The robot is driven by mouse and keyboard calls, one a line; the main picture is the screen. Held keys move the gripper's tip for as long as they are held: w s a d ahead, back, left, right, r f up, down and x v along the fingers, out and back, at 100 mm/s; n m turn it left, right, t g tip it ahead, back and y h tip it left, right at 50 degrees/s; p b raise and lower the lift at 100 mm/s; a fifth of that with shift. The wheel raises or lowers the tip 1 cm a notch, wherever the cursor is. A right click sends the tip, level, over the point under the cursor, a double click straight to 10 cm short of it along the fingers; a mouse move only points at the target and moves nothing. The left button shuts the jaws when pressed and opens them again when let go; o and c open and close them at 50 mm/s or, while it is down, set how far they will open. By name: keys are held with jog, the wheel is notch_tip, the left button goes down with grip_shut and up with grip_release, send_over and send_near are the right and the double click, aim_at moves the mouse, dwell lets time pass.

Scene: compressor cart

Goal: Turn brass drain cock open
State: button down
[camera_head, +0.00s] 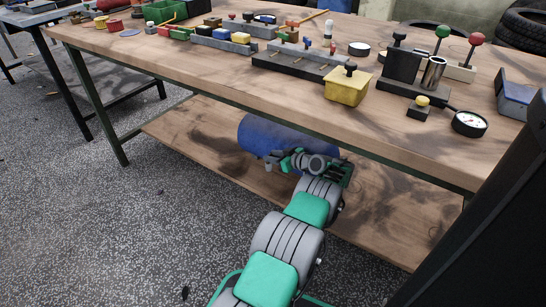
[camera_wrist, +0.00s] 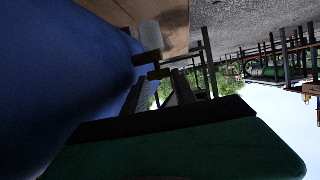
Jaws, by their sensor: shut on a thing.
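The blue tank (camera_head: 268,136) lies on the lower shelf under the workbench, and its side fills the left of the wrist view (camera_wrist: 55,80). The drain cock (camera_wrist: 150,60) shows as a dark brownish fitting beside the tank, with a pale, rounded piece at its upper end. Its brass colour is hard to make out in the shade. My gripper (camera_wrist: 160,82) is shut on part of the cock, close against the tank. In the head view my gripper (camera_head: 284,160) is at the tank's lower front side, and my wrist partly hides the tank. The cock's exact angle cannot be told.
The wooden lower shelf (camera_head: 200,130) is mostly bare on both sides of the tank. The bench top (camera_head: 310,105) above carries a yellow block (camera_head: 348,86), a gauge (camera_head: 469,123) and several fittings. The speckled floor (camera_head: 130,230) at left is clear.

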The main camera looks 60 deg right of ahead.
jog(key=shift+f, duration=0.15)
jog(key=c, duration=1.3)
grip_release()
jog(key=o, duration=0.3)
jog(key=shift+r, duration=0.2)
